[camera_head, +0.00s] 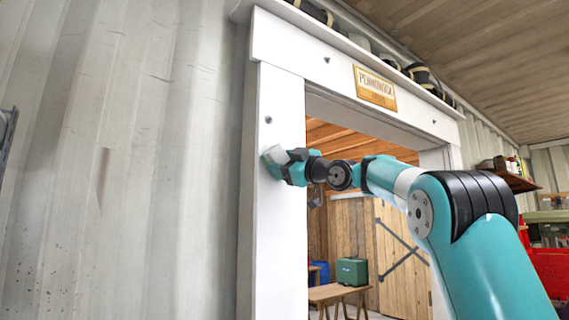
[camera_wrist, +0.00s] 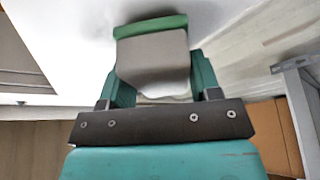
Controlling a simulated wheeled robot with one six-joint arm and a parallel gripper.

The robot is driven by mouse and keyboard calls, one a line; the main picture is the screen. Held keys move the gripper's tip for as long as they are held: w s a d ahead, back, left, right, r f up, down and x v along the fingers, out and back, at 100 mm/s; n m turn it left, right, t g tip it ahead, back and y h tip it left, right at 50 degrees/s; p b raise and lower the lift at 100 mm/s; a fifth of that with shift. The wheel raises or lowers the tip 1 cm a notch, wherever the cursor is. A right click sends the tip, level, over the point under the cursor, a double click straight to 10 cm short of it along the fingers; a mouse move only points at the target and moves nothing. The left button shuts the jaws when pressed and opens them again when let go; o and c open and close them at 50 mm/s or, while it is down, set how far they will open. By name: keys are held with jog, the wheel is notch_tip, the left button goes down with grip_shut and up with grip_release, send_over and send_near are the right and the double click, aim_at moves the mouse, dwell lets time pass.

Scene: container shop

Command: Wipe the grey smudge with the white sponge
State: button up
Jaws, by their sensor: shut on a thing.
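The white sponge (camera_wrist: 153,62) has a green layer (camera_wrist: 150,27) on its far side. My gripper (camera_wrist: 158,80) is shut on it, with a teal finger at each side in the wrist view. In the head view the sponge (camera_head: 273,155) and my gripper (camera_head: 288,168) are at the white left post of a door frame (camera_head: 278,235). The green side faces the white surface. A shadow lies beside it, and I cannot tell whether it touches. I see no grey smudge in either view; the sponge and gripper hide part of the post.
The frame's top beam carries a wooden sign (camera_head: 375,87), with dark rolled things on a ledge above. The doorway opens on a room with a green case (camera_head: 352,271) on a wooden table (camera_head: 335,292). A corrugated wall (camera_head: 120,150) fills the left.

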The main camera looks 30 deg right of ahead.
jog(key=shift+w, duration=0.55)
jog(key=shift+d+p, duration=0.75)
jog(key=shift+d, duration=1.1)
jog(key=shift+a+f+b, duration=0.2)
jog(key=shift+a+b, duration=1.35)
jog(key=shift+a+r, duration=0.1)
jog(key=shift+a, duration=0.3)
